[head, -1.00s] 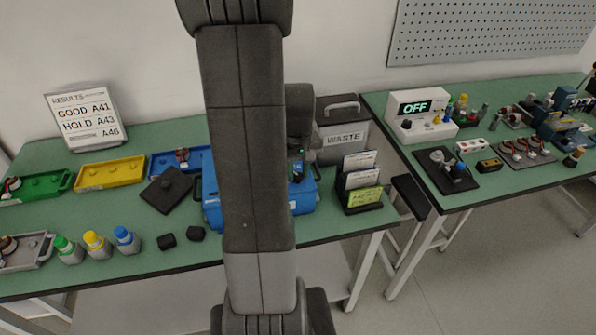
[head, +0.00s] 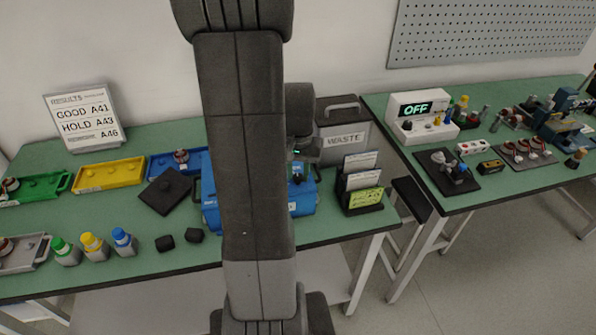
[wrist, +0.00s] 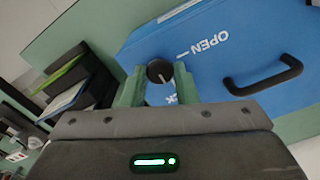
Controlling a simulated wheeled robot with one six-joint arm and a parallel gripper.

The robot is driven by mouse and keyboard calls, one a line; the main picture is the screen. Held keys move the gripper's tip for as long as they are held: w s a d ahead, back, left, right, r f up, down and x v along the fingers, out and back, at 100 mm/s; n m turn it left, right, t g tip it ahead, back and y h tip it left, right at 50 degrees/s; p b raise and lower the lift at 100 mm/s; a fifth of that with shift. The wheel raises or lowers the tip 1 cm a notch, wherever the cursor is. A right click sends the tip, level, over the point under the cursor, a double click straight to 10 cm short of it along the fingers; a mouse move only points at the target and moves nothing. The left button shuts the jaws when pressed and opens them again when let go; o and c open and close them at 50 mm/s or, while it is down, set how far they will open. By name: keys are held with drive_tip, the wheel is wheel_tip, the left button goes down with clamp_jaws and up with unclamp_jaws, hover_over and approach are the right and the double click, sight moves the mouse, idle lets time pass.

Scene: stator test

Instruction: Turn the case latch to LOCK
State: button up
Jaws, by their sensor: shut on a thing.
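The blue case (head: 303,201) stands on the left bench, partly hidden behind my arm in the head view. In the wrist view its blue lid (wrist: 225,60) carries a black handle (wrist: 264,77) and the white word OPEN with a short mark. The case latch (wrist: 160,72) is a round dark knob with a pale pointer line, turned away from the OPEN mark towards my gripper's base. My gripper (wrist: 158,76) is shut on the latch, a green finger on each side. A second label below the knob is mostly hidden by the gripper.
A black rack with cards (head: 360,186) stands just right of the case, and a grey WASTE bin (head: 342,128) behind it. Coloured-cap bottles (head: 94,246) stand near the front edge.

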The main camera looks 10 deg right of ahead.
sight(298, 176)
idle(0.3)
drive_tip(key=o, duration=1)
wheel_tip(298, 176, up, 14)
drive_tip(key=shift+f, duration=0.1)
wheel_tip(298, 176, down, 14)
drive_tip(key=shift+r, duration=0.1)
idle(0.4)
